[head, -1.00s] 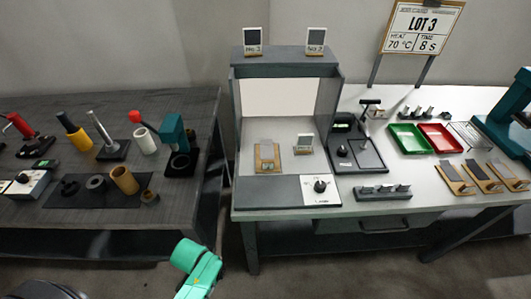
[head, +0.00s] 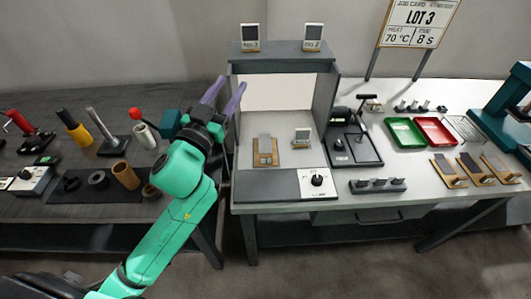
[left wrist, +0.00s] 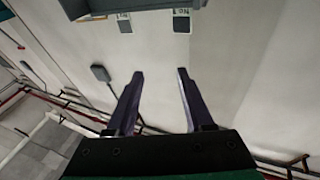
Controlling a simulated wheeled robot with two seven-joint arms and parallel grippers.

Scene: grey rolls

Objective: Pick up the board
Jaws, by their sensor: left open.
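A small wooden board (head: 265,158) with a grey piece on it lies on the floor of the open-fronted grey booth in the head view. Several similar wooden boards, one of them here (head: 448,172), lie at the right of the white table with dark or grey strips on them. I cannot tell which board is meant. My left gripper (head: 231,82) is raised at the booth's left side, apart from the boards, with its purple fingers spread and nothing between them. The left wrist view shows the open fingers (left wrist: 160,73) against a pale wall. My right gripper is not in view.
The grey booth (head: 332,120) has side walls and a top shelf with two small displays. A knob panel (head: 316,183) is at its front. A green tray (head: 391,132) and red tray (head: 424,142) stand to the right. The dark left table (head: 50,215) holds several tools.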

